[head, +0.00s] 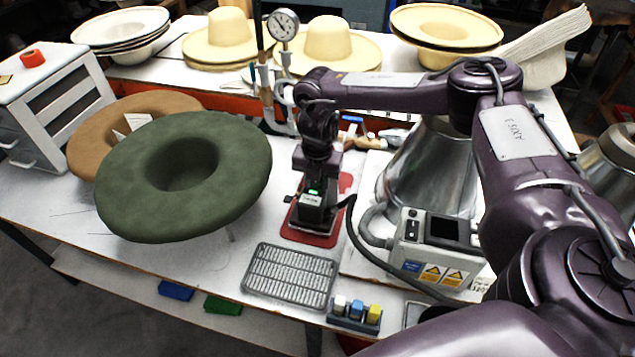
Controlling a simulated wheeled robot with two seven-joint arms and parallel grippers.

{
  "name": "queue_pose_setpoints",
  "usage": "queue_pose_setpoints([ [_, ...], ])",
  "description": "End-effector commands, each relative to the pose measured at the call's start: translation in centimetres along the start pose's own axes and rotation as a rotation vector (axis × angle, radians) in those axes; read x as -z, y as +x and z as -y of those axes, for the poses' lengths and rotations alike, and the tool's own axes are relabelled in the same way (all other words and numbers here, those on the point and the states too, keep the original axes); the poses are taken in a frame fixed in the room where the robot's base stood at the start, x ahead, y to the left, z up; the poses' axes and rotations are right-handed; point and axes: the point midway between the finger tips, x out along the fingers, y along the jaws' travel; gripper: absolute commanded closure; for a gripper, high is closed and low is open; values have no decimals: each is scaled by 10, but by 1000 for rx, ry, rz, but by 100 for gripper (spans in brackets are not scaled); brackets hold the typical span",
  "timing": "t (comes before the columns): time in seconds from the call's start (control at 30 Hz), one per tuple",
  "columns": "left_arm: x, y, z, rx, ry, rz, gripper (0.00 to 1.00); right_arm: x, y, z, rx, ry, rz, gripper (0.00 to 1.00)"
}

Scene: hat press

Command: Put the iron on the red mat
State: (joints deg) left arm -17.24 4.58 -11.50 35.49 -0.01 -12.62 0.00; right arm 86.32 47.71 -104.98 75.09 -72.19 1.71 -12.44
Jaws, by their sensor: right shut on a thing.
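The red mat (309,238) lies on the white table in the middle of the head view, with its front edge and part of its back right showing. My right gripper (313,202) points down over the mat and is shut on the iron. The iron (316,219) is a dark shape, mostly hidden by the gripper, with a black cable leading off to its right. It is over the mat, at or very near its surface; I cannot tell whether it touches. My left gripper is out of view.
A metal grid plate (290,276) lies in front of the mat. To the right stand a grey control box (432,250) and a metal cone (432,175). A green hat form (225,200) is at left.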

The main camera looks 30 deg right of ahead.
Motion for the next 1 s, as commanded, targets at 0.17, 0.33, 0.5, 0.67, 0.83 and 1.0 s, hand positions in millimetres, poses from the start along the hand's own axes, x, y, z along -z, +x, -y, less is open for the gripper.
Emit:
queue_pose_setpoints([
  [0.17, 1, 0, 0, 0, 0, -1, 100, -1, -2, -3, -7, 0, 3, 100],
  [0.33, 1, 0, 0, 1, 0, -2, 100, -1, 0, -2, -7, 0, 2, 73],
  [0.5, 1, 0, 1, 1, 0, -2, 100, 0, 1, -2, -4, 0, 1, 51],
  [0.67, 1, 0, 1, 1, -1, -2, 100, 0, 2, -1, -2, 0, 1, 50],
  [0.83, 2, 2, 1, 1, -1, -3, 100, 1, 2, 1, 2, 0, -2, 50],
  [1.0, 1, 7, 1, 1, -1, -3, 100, 0, -22, 0, -3, 1, 1, 50],
])
